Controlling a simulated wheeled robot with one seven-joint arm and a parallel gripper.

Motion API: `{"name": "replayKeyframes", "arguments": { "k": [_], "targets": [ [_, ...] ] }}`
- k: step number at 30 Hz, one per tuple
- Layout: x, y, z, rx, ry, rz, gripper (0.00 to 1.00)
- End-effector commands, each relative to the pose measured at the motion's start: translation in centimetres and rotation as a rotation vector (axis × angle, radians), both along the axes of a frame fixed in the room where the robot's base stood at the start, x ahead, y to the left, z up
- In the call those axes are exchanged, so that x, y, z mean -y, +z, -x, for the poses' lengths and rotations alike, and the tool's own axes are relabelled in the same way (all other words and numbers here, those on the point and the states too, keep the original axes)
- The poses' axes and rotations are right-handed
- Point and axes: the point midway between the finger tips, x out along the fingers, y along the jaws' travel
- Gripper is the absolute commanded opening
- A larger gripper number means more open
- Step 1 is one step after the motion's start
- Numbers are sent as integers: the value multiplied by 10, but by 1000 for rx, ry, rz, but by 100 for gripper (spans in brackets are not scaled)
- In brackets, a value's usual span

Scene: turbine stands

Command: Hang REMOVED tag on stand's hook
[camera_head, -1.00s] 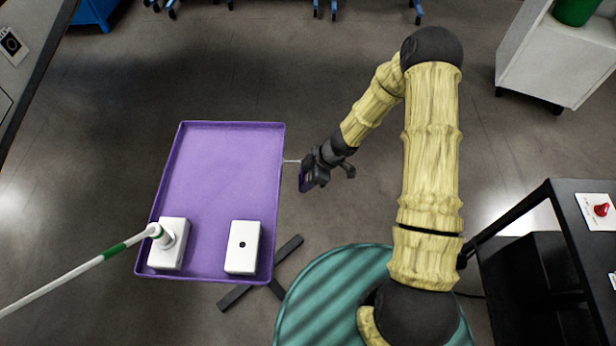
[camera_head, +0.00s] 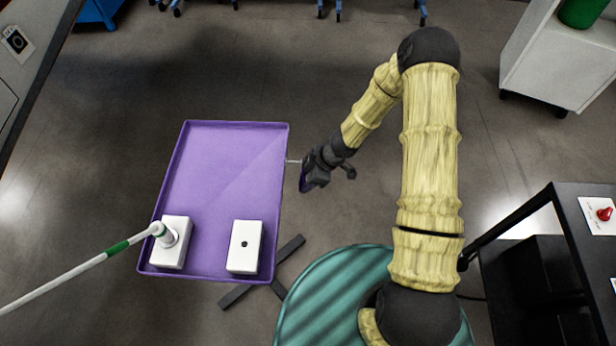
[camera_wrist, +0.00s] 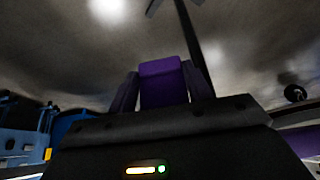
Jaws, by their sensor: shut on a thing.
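My gripper (camera_head: 306,184) is just right of the purple stand tray (camera_head: 222,138), near its right edge. It is shut on a purple tag (camera_wrist: 163,82), which stands between the two fingers in the wrist view. In the head view the tag is a small dark purple sliver at the fingertips. The hook (camera_head: 293,161) is a thin pale rod that sticks out from the tray's right edge. Its tip lies close to my gripper. I cannot tell whether the tag touches the hook. The writing on the tag cannot be read.
On the tray stand a white block with a dark hole (camera_head: 244,246) and a white block with a white-green pole (camera_head: 110,250). A black cart with a red button (camera_head: 604,214) is at right. A white cabinet (camera_head: 548,62) is at top right. The floor beyond the tray is clear.

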Motion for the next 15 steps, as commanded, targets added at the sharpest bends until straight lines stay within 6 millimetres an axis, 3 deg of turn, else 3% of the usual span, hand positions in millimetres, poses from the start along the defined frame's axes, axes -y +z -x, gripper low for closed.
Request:
{"name": "replayKeyframes", "arguments": {
  "k": [9,10,13,15],
  "targets": [
    [-2,0,0,1,2,-1,9],
    [-2,0,0,0,2,-1,52],
    [-2,0,0,0,1,-1,71],
    [-2,0,0,0,1,-1,75]
  ]
}}
